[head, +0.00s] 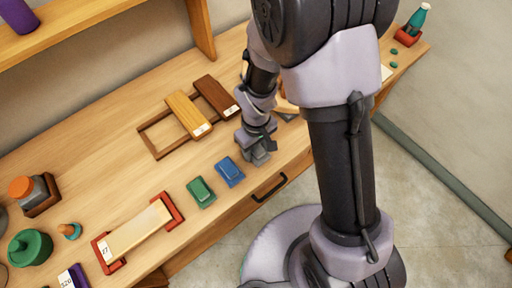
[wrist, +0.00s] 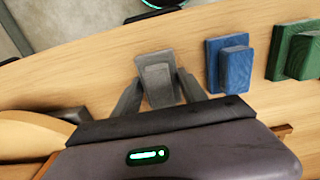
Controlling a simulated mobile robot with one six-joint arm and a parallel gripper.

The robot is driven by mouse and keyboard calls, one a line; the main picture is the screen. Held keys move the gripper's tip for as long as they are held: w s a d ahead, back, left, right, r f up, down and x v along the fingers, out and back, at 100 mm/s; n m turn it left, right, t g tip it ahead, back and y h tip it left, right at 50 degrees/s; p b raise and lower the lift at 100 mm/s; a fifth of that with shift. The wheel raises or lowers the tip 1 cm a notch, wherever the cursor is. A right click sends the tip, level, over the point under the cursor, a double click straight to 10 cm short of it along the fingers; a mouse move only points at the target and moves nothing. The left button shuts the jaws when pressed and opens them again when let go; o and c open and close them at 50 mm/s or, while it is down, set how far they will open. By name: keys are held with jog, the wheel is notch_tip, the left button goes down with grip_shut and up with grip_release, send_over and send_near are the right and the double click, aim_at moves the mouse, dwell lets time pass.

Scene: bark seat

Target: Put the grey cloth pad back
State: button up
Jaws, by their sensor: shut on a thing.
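The grey cloth pad (wrist: 157,72) is between the two fingers of my gripper (wrist: 161,90) in the wrist view, and the fingers are shut on it. In the head view the grey pad (head: 258,156) shows just under my gripper (head: 256,143), near the bench's front edge. It is in line with a blue pad (head: 230,171) and a green pad (head: 201,191), to the right of the blue one and apart from it. I cannot tell whether it touches the bench top.
A wooden frame (head: 157,150) with yellow and brown blocks lies behind on the bench (head: 110,135). A pale block in a red holder (head: 175,207) is at the front left. A drawer handle (head: 269,187) is below the front edge. A round wooden thing (wrist: 30,132) is near my gripper.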

jog(key=o, duration=1.3)
jog(key=shift+f, duration=0.15)
jog(key=s+d+r+m+t+y+p, duration=0.1)
jog(key=d+r+m+p, duration=0.15)
jog(key=r, duration=1.05)
jog(key=s+d+r+m+t+p, duration=0.1)
jog(key=s+r+m+t+p, duration=0.15)
jog(key=r, duration=0.95)
jog(key=s+d+r+m+t+y, duration=0.1)
jog(key=s+d+r+m+t, duration=0.1)
jog(key=s+r+m, duration=0.4)
jog(key=v, duration=0.3)
jog(key=shift+s+d+r, duration=0.2)
jog(key=shift+d, duration=0.1)
notch_tip(320, 180, down, 9)
jog(key=b, duration=0.9)
jog(key=shift+f+b, duration=0.15)
jog(key=shift+b, duration=0.15)
